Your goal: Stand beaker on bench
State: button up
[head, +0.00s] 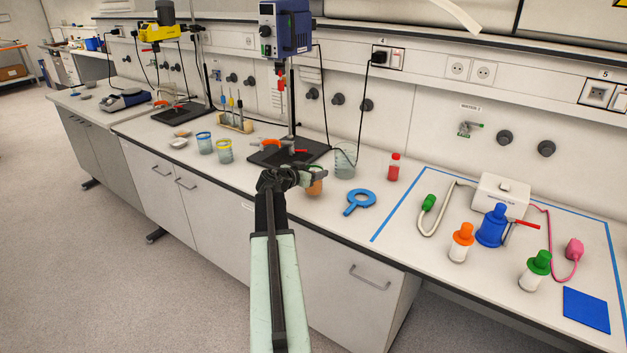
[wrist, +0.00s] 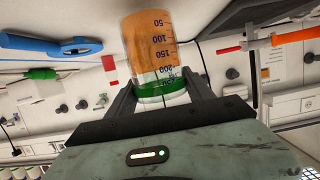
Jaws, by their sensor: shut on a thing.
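A small beaker with orange contents, a green band and dark volume marks (wrist: 158,45) is between the two fingers of my gripper (wrist: 165,95) in the wrist view. The gripper is shut on it near the green band. In the head view the beaker (head: 315,186) shows partly behind my gripper (head: 308,174), over the front part of the bench (head: 335,217). It looks roughly upright. I cannot tell whether the beaker's base touches the bench.
A clear beaker (head: 345,161), a red bottle (head: 393,168) and a blue ring with a handle (head: 359,202) are to the right. A stirrer stand (head: 291,110) is behind. Two beakers (head: 224,151) stand left. A blue-taped area (head: 392,218) holds several bottles.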

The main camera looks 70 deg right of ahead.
notch_tip(320, 180, down, 2)
jog(key=shift+w+f+b, duration=0.1)
jog(key=shift+f+b, duration=0.1)
jog(key=shift+b, duration=0.45)
jog(key=shift+r, duration=0.15)
jog(key=shift+f, duration=0.2)
jog(key=o, duration=1.7)
jog(key=shift+r, duration=0.1)
jog(key=shift+a+r+p, duration=0.3)
jog(key=shift+p, duration=0.1)
jog(key=p+v, duration=0.3)
jog(key=v, duration=0.8)
jog(key=shift+a, duration=0.2)
